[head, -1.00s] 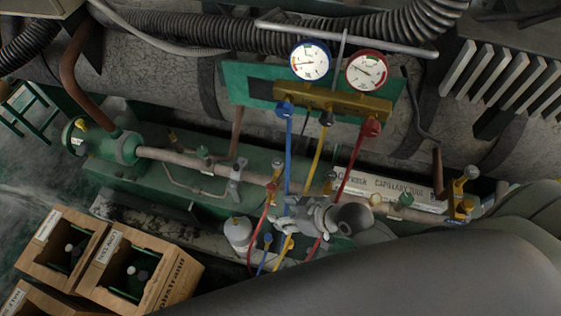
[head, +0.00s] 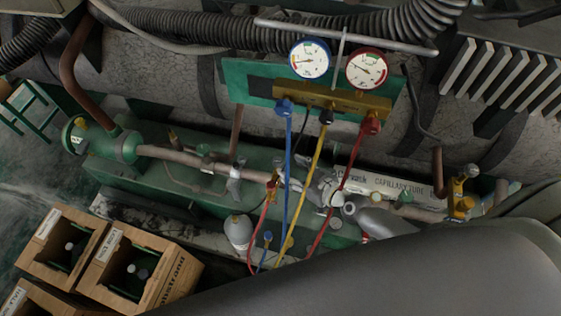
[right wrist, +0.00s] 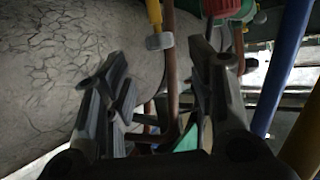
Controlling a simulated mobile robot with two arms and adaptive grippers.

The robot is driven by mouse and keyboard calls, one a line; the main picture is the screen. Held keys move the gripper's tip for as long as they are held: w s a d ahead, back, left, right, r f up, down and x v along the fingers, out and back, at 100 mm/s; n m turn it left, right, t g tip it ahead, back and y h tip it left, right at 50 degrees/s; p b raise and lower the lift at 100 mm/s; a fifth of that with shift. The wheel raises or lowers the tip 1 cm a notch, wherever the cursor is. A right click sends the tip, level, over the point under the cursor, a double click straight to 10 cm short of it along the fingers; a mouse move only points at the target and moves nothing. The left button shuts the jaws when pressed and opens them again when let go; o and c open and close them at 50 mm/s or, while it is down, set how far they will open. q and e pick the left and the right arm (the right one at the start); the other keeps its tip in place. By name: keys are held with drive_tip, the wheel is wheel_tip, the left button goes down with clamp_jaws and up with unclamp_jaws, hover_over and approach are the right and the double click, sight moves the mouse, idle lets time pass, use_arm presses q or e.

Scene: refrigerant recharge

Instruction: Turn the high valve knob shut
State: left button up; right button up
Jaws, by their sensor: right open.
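The manifold (head: 340,101) is a brass block on a green plate below two round gauges. The red knob (head: 371,125), on the red gauge's side, hangs at its right end with a red hose below it. The blue knob (head: 285,107) is at the left end. My right gripper (head: 322,192) is below the manifold, among the hoses, apart from the red knob. In the right wrist view its fingers (right wrist: 165,80) are spread, with nothing clearly held between them. A red part (right wrist: 222,8) shows at the top there; I cannot tell if it is the knob.
Blue, yellow and red hoses (head: 320,160) hang close around my right gripper. A grey-white bottle (head: 238,232) stands to the left of them. Wooden crates (head: 180,278) with bottles stand at lower left. A copper pipe (head: 205,162) runs behind the hoses.

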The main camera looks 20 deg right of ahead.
sight(279, 161)
drive_tip(key=x, duration=0.6)
drive_tip(key=shift+w+f+b, duration=0.1)
drive_tip(key=shift+b, duration=0.3)
drive_tip(key=c, duration=1)
drive_tip(key=shift+r+m+h+p, duration=0.3)
drive_tip(key=shift+m+h+p, duration=0.2)
drive_tip(key=shift+p, duration=0.7)
drive_tip(key=shift+a+f+h+p, duration=0.1)
drive_tip(key=shift+f+h+p, duration=0.2)
drive_tip(key=shift+p, duration=0.1)
drive_tip(key=shift+t, duration=0.3)
drive_tip(key=o, duration=1)
